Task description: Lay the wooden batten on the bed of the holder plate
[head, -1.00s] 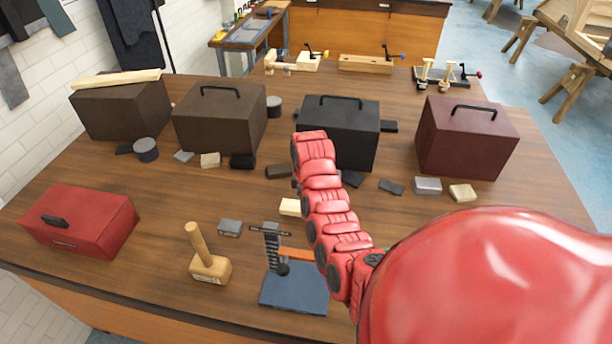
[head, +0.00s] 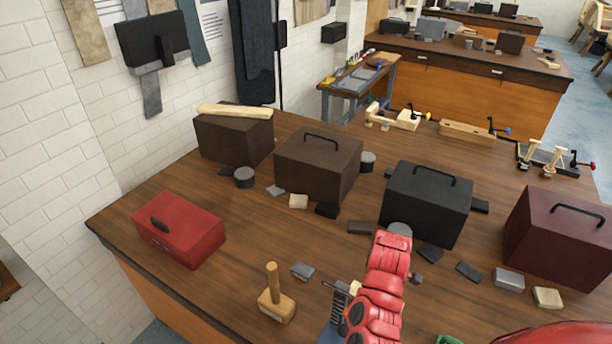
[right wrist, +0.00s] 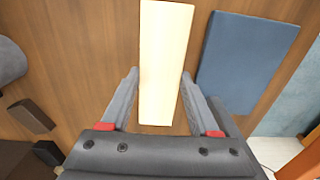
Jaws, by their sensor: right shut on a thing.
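A pale wooden batten (right wrist: 166,35) lies lengthwise between the fingers of my right gripper (right wrist: 160,76) in the right wrist view. The gripper is shut on it. A blue plate (right wrist: 246,58) is to the right of the batten in that view, and the batten is beside it, not over it. In the head view only a blue sliver of the plate (head: 327,334) and a dark ribbed post (head: 338,302) show beside my red right arm. My left gripper is in neither view.
A mallet (head: 276,300) and a grey block (head: 303,271) are left of the plate. A red box (head: 179,228), brown boxes (head: 318,166) and a black box (head: 426,205) stand around. Another long pale wood piece (head: 235,111) lies on the far left box. Small blocks are scattered between.

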